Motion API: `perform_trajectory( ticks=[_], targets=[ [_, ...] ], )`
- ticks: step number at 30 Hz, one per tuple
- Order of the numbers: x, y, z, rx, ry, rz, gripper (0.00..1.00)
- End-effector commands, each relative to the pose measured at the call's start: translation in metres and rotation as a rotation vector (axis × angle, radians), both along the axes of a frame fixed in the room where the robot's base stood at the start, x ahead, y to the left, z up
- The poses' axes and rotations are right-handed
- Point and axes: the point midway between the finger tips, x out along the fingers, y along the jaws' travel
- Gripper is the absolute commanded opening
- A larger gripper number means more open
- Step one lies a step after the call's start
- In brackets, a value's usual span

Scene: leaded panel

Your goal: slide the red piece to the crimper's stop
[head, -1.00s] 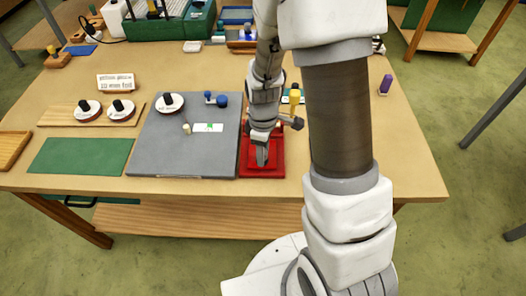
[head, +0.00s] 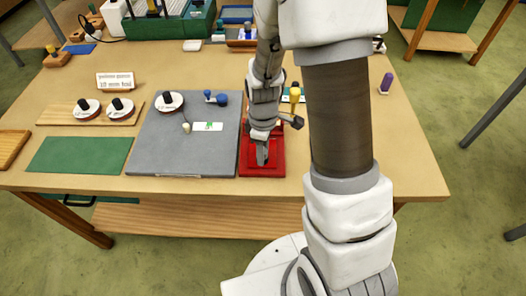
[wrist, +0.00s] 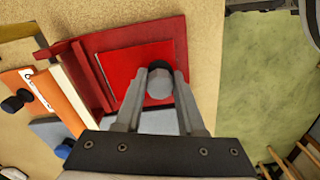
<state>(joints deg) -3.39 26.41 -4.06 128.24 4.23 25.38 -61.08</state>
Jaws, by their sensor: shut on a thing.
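The red piece (wrist: 128,68) is a flat, bright red square with a grey round knob (wrist: 160,84) near its edge. It lies on the darker red bed of the crimper (wrist: 168,32). My gripper (wrist: 160,92) is shut on the knob, one finger on each side. A raised red bar (wrist: 84,78), which looks like the stop, runs along the left of the bed in the wrist view; a narrow strip seems to show between it and the piece. In the head view my gripper (head: 262,154) points down over the red bed (head: 276,170) and hides most of the piece.
A grey board (head: 170,140) with a white-topped knob and a small white strip lies left of the crimper. A yellow-handled part (head: 295,94) stands behind it. A green mat (head: 80,156) lies at left. The tabletop right of my arm is mostly clear.

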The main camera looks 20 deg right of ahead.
Motion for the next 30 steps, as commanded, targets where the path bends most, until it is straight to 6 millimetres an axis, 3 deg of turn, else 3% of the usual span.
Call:
perform_trajectory(
  ticks=[30],
  targets=[
    [0.015, -0.005, 0.0, -0.001, -0.001, 0.0, 0.0]
  ],
)
